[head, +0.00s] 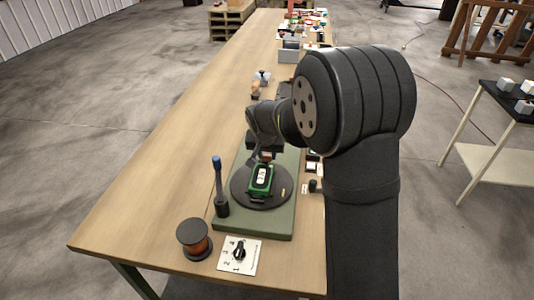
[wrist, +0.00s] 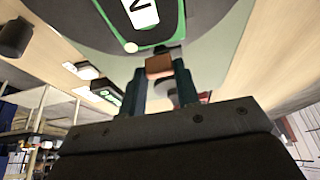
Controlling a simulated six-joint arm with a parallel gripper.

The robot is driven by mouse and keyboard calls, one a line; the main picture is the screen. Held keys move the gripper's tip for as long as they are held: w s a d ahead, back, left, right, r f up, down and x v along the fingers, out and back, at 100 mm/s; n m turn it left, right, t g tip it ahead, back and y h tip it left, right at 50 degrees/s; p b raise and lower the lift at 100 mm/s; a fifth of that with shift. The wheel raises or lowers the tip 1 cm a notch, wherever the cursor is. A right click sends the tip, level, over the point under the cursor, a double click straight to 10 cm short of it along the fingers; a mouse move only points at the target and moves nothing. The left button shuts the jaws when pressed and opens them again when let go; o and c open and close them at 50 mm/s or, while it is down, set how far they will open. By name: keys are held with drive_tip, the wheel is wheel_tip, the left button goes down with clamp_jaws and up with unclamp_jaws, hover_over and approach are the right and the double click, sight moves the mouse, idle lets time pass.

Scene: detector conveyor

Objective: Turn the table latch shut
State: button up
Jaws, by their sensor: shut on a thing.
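My gripper (wrist: 160,82) is shut on a small copper-brown block (wrist: 158,66), which sits between the fingertips. In the head view my gripper (head: 265,154) is at the far edge of a dark round table (head: 243,197) on a green base (head: 278,222). A green-framed piece with a white label (head: 261,179) lies on the round table, close in front of my gripper; it also shows at the top of the wrist view (wrist: 145,14). I cannot tell whether the brown block is the table latch.
An upright lever with a blue tip (head: 217,180) stands left of the round table. A copper-coloured spool (head: 194,239) and a white numbered dial plate (head: 240,257) are at the front. Small parts (head: 313,167) lie right of the base. The bench's left side is clear.

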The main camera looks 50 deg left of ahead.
drive_tip(key=n+g, duration=0.1)
drive_tip(key=n, duration=0.3)
drive_tip(key=shift+w+y, duration=0.15)
drive_tip(key=shift+y, duration=0.15)
drive_tip(key=n+g, duration=0.1)
drive_tip(key=n, duration=0.1)
drive_tip(key=n+g, duration=0.1)
drive_tip(key=n, duration=0.1)
drive_tip(key=shift+w+n+y, duration=0.15)
drive_tip(key=shift+n+y, duration=0.15)
drive_tip(key=shift+n, duration=0.1)
drive_tip(key=n+g, duration=0.1)
drive_tip(key=n, duration=0.1)
drive_tip(key=n+g, duration=0.1)
drive_tip(key=n, duration=0.1)
drive_tip(key=shift+w+a, duration=0.1)
drive_tip(key=shift+a, duration=0.1)
drive_tip(key=shift+a+n+g+h, duration=0.1)
drive_tip(key=shift+n+g+h, duration=0.25)
drive_tip(key=shift+n, duration=0.85)
drive_tip(key=shift+n+g+h, duration=0.25)
drive_tip(key=shift+n+g, duration=0.1)
drive_tip(key=shift+n, duration=0.85)
drive_tip(key=o, duration=1)
